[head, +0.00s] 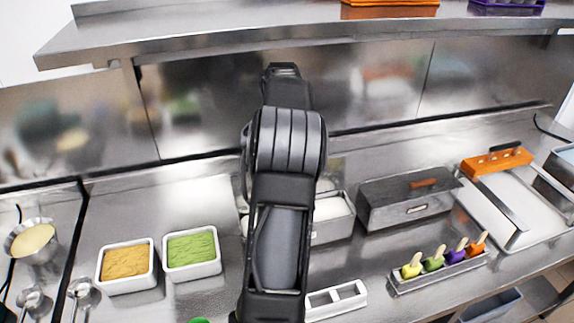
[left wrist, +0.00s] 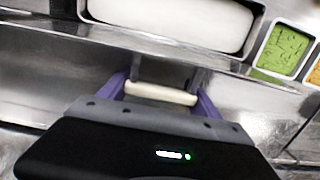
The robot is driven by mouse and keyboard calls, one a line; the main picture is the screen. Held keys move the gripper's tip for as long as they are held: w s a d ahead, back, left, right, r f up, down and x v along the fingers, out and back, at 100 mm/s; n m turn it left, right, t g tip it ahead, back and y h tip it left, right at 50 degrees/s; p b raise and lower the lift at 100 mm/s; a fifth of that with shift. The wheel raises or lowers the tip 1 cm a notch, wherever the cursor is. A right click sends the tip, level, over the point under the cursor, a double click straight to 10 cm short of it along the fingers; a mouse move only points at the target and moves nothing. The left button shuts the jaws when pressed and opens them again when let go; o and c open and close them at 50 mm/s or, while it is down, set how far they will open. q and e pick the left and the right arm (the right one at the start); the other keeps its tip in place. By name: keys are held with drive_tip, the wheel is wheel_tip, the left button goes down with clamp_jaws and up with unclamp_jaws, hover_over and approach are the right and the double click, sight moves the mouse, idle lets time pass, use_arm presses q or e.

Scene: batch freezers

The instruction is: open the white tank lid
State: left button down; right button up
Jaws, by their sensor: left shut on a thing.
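In the left wrist view, my left gripper (left wrist: 160,95) is shut on a cream-white bar handle (left wrist: 160,93), with its purple fingers on either side. A metal bracket shows just behind the handle. Beyond it lies a steel-rimmed rounded opening with a smooth white surface (left wrist: 170,20). In the head view, the white tank (head: 333,217) stands at the centre, its steel front and white top partly hidden behind my left arm. That arm also hides the handle and my fingertips there. How far the lid is raised cannot be told. My right gripper is not in view.
Tan (head: 127,263) and green (head: 192,252) tubs stand left of the arm. A closed steel tank (head: 385,208) with a brown handle stands right of the white tank. A popsicle rack (head: 438,270) and white holder (head: 336,300) sit in front. A steel shelf (head: 240,35) overhangs the back.

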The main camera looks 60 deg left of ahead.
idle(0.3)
use_arm(q)
drive_tip(key=shift+c, duration=0.6)
unclamp_jaws()
